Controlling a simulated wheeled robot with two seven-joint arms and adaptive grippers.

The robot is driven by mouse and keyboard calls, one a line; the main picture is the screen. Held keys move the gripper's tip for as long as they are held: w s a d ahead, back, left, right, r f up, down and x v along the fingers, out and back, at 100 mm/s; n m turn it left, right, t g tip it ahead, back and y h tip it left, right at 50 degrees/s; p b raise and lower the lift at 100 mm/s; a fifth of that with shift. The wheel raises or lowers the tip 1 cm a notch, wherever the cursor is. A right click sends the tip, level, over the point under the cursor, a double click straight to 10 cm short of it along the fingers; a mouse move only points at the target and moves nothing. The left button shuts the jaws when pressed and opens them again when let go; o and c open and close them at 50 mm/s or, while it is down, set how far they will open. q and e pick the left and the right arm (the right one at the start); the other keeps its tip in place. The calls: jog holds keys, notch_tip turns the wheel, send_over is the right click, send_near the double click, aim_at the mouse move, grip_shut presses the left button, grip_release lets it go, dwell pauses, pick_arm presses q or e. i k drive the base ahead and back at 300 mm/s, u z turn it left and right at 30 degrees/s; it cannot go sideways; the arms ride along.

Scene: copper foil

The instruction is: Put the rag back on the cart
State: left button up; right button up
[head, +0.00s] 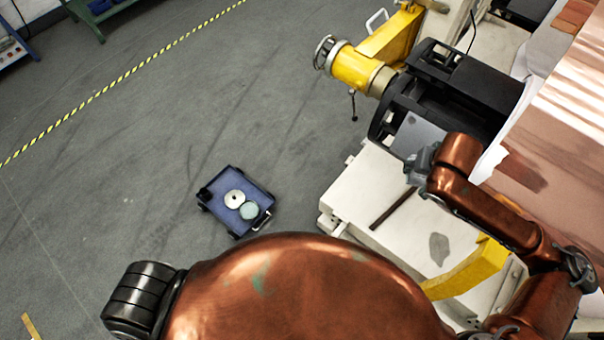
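A small blue cart (213,190) with a dark rim and a handle stands on the floor left of the machine. A flat grey patch with an uneven outline (439,248) lies on the machine's white base; it may be the rag, but I cannot tell for sure. My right gripper (417,167) is above the white base, beside the black machine housing and apart from the grey patch. Its fingers are small and dark, so I cannot tell whether it is open or holds anything. My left gripper is not in view.
A pale ring (234,199) and a greenish round item (249,210) lie on the cart. A dark bar (392,208) lies on the white base. The yellow roller end (354,70) and black housing (465,85) stand behind. Copper foil (570,120) is at right. Floor around the cart is clear.

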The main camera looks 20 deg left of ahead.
aim_at(228, 179)
jog(key=u, duration=0.75)
jog(key=i, duration=0.95)
jog(key=u, duration=1.55)
jog(key=i, duration=0.35)
jog(key=u, duration=0.3)
